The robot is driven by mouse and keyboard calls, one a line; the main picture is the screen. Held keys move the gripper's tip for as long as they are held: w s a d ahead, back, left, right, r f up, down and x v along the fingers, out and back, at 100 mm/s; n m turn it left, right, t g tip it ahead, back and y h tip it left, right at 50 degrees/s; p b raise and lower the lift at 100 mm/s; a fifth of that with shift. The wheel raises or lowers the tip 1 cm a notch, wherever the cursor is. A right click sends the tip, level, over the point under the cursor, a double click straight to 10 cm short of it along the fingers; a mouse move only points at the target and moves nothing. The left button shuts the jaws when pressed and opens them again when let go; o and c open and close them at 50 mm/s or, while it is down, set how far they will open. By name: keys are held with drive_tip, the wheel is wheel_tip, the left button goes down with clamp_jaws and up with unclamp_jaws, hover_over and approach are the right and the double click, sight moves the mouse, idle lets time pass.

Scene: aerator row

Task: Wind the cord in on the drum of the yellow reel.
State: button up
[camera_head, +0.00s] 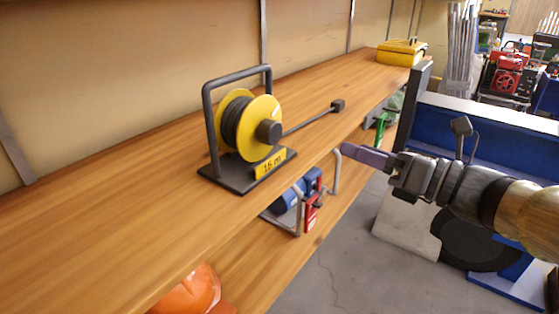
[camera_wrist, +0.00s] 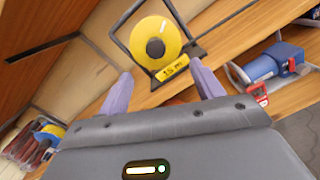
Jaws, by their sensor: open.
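The yellow reel (camera_head: 257,128) stands upright on the wooden shelf in a dark frame on a base plate with a "15 m" label. Dark cord (camera_head: 237,122) shows wound on its drum between the yellow flanges. A thin dark rod or cord (camera_head: 307,122) runs from the hub to a small dark block (camera_head: 338,105) at the right; I cannot tell which it is. My gripper (camera_head: 362,156) is beyond the shelf's front edge, right of the reel, touching nothing. In the wrist view the reel (camera_wrist: 156,42) lies ahead, beyond the two open, empty fingers (camera_wrist: 162,92).
A yellow case (camera_head: 401,52) sits at the shelf's far end. On the lower shelf are a blue machine with red parts (camera_head: 297,195) and an orange object (camera_head: 188,291). Bare upper shelf (camera_head: 100,225) lies left of the reel. Blue equipment (camera_head: 470,125) stands behind my arm.

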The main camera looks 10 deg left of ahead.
sight(276, 134)
drive_tip(key=shift+s+a+f+n+g, duration=0.25)
drive_tip(key=shift+s+f+n+g, duration=0.15)
drive_tip(key=shift+s+f+n, duration=0.3)
drive_tip(key=shift+w+r, duration=0.1)
drive_tip(key=shift+w, duration=0.05)
drive_tip(key=b+x, duration=0.5)
drive_tip(key=x, duration=1.2)
drive_tip(key=shift+a+r, duration=0.2)
drive_tip(key=shift+a, duration=0.05)
drive_tip(key=c, duration=1)
